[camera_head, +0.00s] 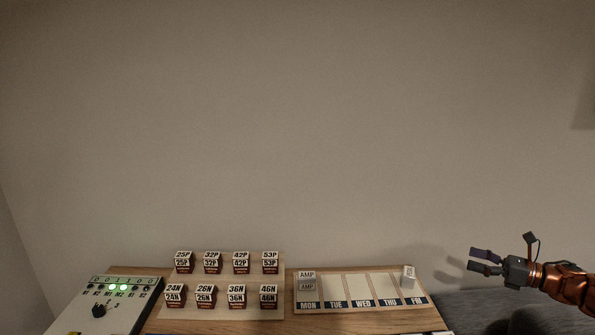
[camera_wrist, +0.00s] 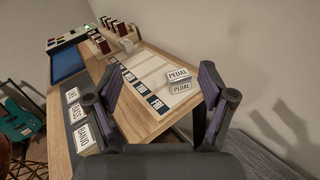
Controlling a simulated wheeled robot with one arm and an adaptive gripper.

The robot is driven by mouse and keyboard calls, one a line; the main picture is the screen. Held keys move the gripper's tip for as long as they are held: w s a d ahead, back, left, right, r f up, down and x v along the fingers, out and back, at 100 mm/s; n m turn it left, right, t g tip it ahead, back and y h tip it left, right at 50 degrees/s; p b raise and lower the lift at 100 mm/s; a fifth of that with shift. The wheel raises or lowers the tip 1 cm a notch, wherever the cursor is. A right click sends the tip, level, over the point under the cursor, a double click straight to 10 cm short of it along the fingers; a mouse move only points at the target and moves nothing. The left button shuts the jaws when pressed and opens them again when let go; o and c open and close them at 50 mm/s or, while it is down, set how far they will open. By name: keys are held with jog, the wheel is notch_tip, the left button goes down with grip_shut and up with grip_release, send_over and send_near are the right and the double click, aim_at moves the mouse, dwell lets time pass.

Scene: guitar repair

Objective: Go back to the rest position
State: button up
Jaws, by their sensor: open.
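My gripper (camera_head: 487,262) is open and empty. In the head view it hangs in the air to the right of the table. In the wrist view my gripper (camera_wrist: 163,110) shows its two fingers spread apart, with nothing between the tips. The table (camera_head: 440,325) is wooden, and its right end lies to the left of my gripper. A white block marked PEDAL (camera_wrist: 178,78) stands on the FRI column of the weekday board (camera_wrist: 155,82). The block (camera_head: 409,277) also shows in the head view, apart from my gripper.
A control box (camera_head: 105,308) with green lights is at far left. Air above the table is clear.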

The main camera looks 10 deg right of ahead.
jog(key=w+d+r+m+t+h+b, duration=0.2)
jog(key=w+d+r+m+t+h, duration=0.1)
jog(key=w+r+m+h, duration=0.55)
jog(key=w+d+r+m+t+h+b, duration=0.15)
jog(key=w+r+m+h, duration=0.25)
jog(key=w+m+h, duration=0.55)
jog(key=s+a+f+m+g+y+b, duration=0.2)
jog(key=s+a+f+m+g, duration=0.55)
jog(key=s+a, duration=0.95)
jog(key=s+a+f+m+g+y+b, duration=0.15)
jog(key=s+a+f+m+g, duration=0.6)
jog(key=s, duration=1.45)
jog(key=s+a+f+m+g+y+b, duration=0.1)
jog(key=s+a+f+m+g+b, duration=0.15)
jog(key=s+a+f+m, duration=1.2)
jog(key=s+a+r+n+p, duration=0.1)
jog(key=s+r+p, duration=0.1)
jog(key=r+p, duration=0.4)
jog(key=s+a+r+n+p, duration=0.1)
jog(key=s+r+n+p, duration=0.1)
jog(key=r+p, duration=0.5)
notch_tip(320, 180, up, 6)
jog(key=shift+s+f, duration=0.15)
jog(key=shift+s, duration=0.35)
